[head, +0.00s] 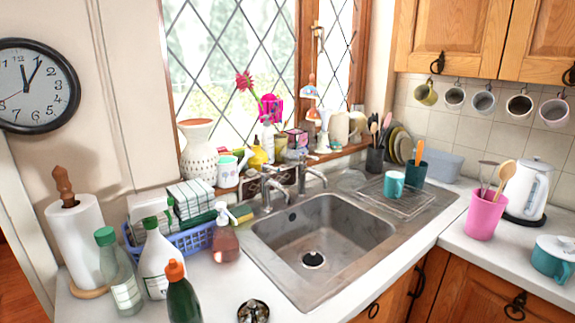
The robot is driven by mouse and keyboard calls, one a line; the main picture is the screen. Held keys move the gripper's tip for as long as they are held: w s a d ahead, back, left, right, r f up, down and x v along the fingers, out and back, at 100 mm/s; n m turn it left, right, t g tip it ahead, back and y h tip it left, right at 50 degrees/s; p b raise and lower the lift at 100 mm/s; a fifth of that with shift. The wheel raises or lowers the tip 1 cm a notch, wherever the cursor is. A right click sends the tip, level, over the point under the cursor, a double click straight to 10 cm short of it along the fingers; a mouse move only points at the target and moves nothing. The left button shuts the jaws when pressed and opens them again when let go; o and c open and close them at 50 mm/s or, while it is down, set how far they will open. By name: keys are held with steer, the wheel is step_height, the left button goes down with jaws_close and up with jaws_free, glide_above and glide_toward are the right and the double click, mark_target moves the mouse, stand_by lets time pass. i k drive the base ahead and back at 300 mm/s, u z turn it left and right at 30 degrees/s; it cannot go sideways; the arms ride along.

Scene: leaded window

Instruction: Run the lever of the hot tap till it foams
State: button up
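Two metal taps stand side by side at the back edge of the steel sink (300,270): a left tap (267,188) and a right tap (310,178). No marking that tells hot from cold can be made out. The tap levers are small and hard to separate from the clutter behind. No running water or foam shows. The basin looks empty, with a dark drain (313,260) at its bottom. My gripper is not in view.
A pump soap bottle (225,240), a blue rack (190,240) and several bottles, including a dark green one (183,300), crowd the left counter. A teal mug (393,184) stands on the drainboard. A pink cup (481,215) stands at right. The space above the basin is clear.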

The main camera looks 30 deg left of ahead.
mark_target(264, 167)
steer(key=i, duration=1.15)
steer(key=u, duration=2.65)
